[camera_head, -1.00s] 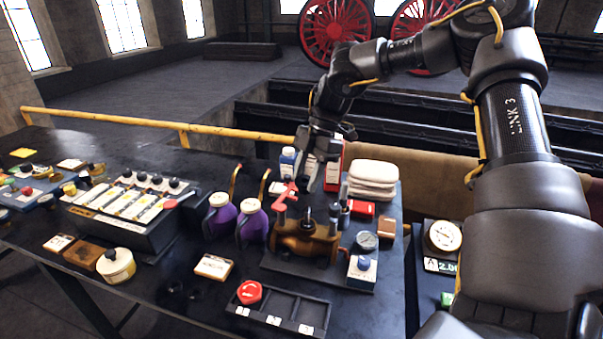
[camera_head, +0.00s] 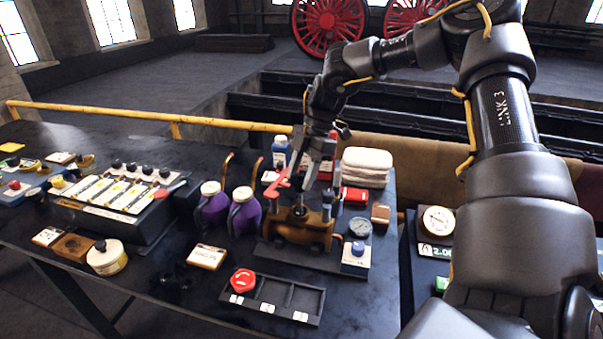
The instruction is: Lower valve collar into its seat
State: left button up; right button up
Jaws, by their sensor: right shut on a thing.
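My right gripper (camera_head: 311,182) comes down from above with its fingers pointing at the brass-brown valve body (camera_head: 300,230). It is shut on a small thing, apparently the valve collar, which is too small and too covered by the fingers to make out. The fingertips are just above and behind the valve body, whose dark upright stem (camera_head: 299,211) shows in the middle. I cannot tell whether the collar touches the seat, which is not clearly visible. A red forked piece (camera_head: 279,184) shows directly left of the fingers. My left gripper is not in view.
Purple bottles (camera_head: 244,216) stand left of the valve. A gauge (camera_head: 360,227), a blue-knobbed box (camera_head: 355,258) and white folded cloths (camera_head: 367,167) are on its right. A black tray (camera_head: 290,298) with a red knob (camera_head: 243,280) lies in front. A yellow rail (camera_head: 130,115) runs behind.

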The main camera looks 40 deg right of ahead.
aim_at(301, 193)
jog(key=shift+a+f+b, duration=0.1)
jog(key=shift+f+b, duration=0.05)
jog(key=shift+b, duration=0.5)
dwell(1.1)
jog(key=shift+f, duration=0.2)
jog(key=shift+f+b, duration=0.55)
jog(key=shift+b, duration=0.15)
jog(key=shift+f, duration=0.1)
jog(key=shift+f+b, duration=0.6)
jog(key=shift+b, duration=0.1)
jog(key=shift+f, duration=0.2)
jog(key=shift+f+b, duration=0.5)
jog(key=shift+b, duration=0.15)
jog(key=shift+f, duration=0.15)
dwell(0.4)
jog(key=shift+f+b, duration=0.5)
jog(key=shift+b, duration=0.15)
